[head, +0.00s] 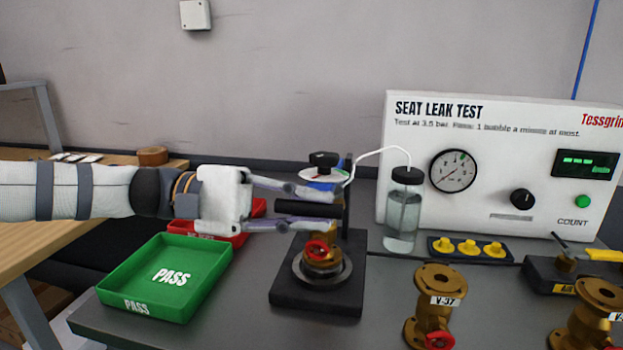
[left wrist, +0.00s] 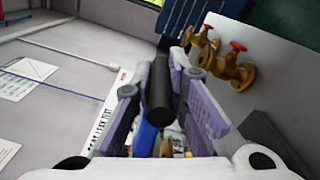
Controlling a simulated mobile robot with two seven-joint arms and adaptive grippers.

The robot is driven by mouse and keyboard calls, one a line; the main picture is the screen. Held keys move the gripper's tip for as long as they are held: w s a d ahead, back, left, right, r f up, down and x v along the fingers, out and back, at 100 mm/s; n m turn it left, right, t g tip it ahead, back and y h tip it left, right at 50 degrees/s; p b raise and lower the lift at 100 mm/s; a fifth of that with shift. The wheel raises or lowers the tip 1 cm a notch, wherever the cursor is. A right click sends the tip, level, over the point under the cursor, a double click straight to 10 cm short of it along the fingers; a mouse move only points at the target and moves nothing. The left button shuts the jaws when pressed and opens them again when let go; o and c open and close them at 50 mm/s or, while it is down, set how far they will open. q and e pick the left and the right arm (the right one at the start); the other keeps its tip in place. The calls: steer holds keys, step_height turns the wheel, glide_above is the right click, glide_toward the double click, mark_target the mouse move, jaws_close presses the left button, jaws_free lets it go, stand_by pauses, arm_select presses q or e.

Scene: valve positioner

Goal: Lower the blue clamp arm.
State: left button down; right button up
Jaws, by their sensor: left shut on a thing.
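The blue clamp arm (head: 326,186) is partly hidden behind my fingers at the test stand (head: 345,300). Its black handle (head: 297,207) lies roughly level in the head view. My left gripper (head: 328,207) comes in from the left, one finger above and one below the handle, and is shut on it. In the left wrist view the black handle (left wrist: 160,95) lies between the two fingers, with a blue part (left wrist: 145,138) beside it. A brass valve with a red handwheel (head: 317,249) sits in the stand below. My right gripper is not in view.
A green PASS tray (head: 215,283) is in front of my left arm, with a red tray (head: 258,207) behind. A clear bubble jar (head: 403,222) with a white tube stands right of the clamp, before the test panel (head: 500,130). A loose brass valve (head: 436,285) stands nearby.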

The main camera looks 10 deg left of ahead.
arm_select(q)
steer(key=shift+f, duration=1.25)
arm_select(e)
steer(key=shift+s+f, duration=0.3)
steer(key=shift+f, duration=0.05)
arm_select(q)
steer(key=shift+f, duration=0.1)
steer(key=c, duration=1.5)
jaws_free()
steer(key=shift+s+f, duration=0.1)
steer(key=a, duration=1.2)
